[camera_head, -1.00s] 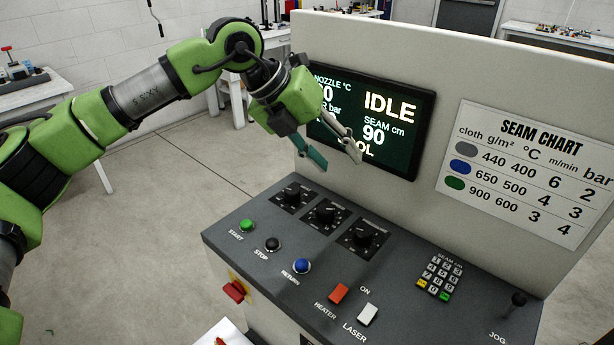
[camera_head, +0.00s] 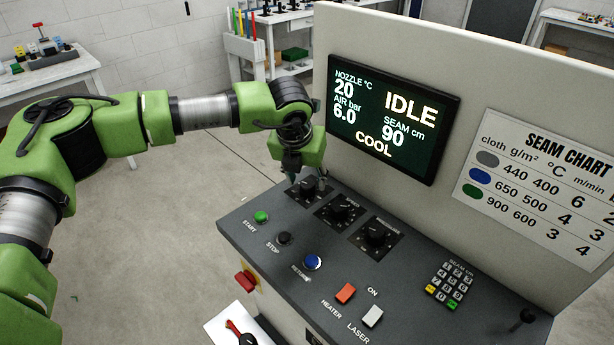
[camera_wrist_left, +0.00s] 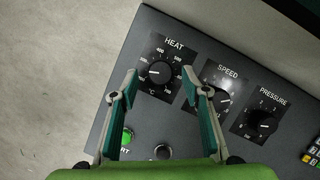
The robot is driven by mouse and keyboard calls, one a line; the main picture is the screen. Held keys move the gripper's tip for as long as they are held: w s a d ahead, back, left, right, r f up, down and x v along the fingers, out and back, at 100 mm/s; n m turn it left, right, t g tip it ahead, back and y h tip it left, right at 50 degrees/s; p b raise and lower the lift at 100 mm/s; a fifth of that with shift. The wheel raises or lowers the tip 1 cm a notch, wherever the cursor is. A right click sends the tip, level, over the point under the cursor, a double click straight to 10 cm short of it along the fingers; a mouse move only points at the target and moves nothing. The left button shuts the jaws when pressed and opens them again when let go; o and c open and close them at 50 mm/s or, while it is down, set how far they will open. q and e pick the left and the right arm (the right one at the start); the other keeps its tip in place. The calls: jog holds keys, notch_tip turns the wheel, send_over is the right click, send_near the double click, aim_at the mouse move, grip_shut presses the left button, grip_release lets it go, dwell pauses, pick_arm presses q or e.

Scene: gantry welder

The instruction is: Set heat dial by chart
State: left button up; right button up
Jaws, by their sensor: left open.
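The heat dial (camera_wrist_left: 158,73) is a black knob on a square plate marked HEAT, at the left end of a row of dials; it also shows in the head view (camera_head: 308,187). In the wrist view, my left gripper (camera_wrist_left: 157,85) is open, its fingers on either side of the heat dial in the picture. I cannot tell whether they touch it. In the head view the gripper points down over the dial and partly hides it. The seam chart (camera_head: 545,190) on the panel lists cloth weight, temperature, speed and bar. My right gripper is not in view.
Speed dial (camera_head: 341,209) and pressure dial (camera_head: 376,236) sit right of the heat dial. Buttons, a red heater switch (camera_head: 345,293) and a keypad (camera_head: 450,284) share the console. The screen (camera_head: 392,118) reads IDLE, COOL, nozzle 20, air 6.0, seam 90.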

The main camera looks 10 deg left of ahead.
pick_arm(q)
jog(key=shift+x, duration=0.95)
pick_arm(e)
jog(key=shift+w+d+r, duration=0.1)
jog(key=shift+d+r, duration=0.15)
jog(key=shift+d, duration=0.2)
pick_arm(q)
jog(key=shift+c, duration=0.2)
jog(key=c, duration=1)
jog(key=shift+c, duration=0.2)
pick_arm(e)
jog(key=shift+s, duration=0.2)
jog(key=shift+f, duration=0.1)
